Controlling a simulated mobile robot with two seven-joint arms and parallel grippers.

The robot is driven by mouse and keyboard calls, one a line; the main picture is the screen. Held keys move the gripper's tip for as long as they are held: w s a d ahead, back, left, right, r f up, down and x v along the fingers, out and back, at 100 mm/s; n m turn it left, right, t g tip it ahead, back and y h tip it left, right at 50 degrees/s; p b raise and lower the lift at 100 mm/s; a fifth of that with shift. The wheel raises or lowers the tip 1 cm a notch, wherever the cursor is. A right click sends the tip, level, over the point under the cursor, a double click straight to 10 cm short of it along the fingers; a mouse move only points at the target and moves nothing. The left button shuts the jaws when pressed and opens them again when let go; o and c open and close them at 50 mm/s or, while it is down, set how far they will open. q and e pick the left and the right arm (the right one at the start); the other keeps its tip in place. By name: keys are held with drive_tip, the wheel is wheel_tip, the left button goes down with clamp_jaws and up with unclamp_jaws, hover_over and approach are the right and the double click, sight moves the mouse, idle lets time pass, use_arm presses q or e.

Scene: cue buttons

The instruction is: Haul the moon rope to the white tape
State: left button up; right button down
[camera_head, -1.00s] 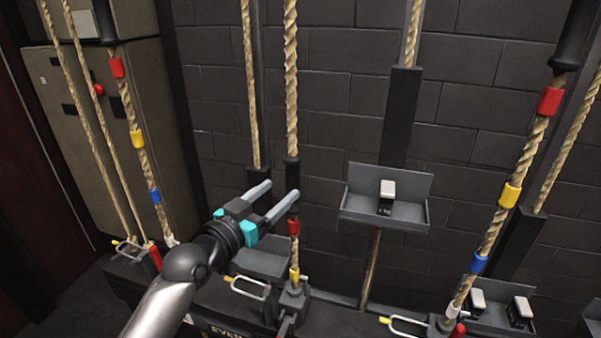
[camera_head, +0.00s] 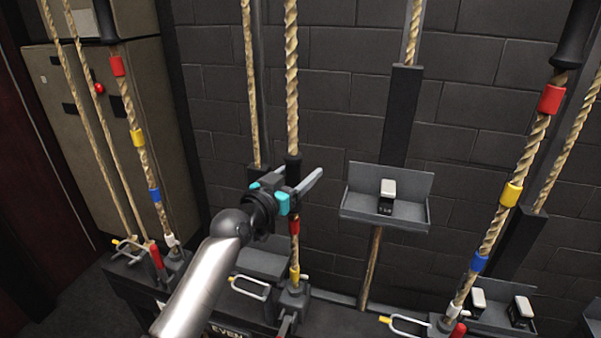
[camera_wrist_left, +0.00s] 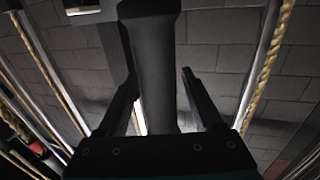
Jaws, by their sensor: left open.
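No moon mark can be read, so I cannot tell by label which rope is the moon rope. My left gripper (camera_head: 306,176) is open at the middle rope (camera_head: 291,80), by its black sleeve (camera_head: 293,168). In the left wrist view the sleeve (camera_wrist_left: 154,60) stands between the two spread fingers; contact cannot be told. Below the gripper this rope carries red tape (camera_head: 294,227) and yellow tape (camera_head: 294,272); no white tape shows on it. White tape shows low on the left rope (camera_head: 171,240) and low on the right rope (camera_head: 453,309). My right gripper is out of view.
Left and right ropes also carry red, yellow and blue tapes. A grey tray (camera_head: 400,215) with a small weight (camera_head: 387,195) hangs right of my gripper. Wire-loop levers (camera_head: 250,286) line the rail below. A beige cabinet (camera_head: 75,130) stands at left, before a dark block wall.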

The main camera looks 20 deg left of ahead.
use_arm(q)
drive_tip(key=shift+c, duration=0.3)
clamp_jaws()
idle(1.0)
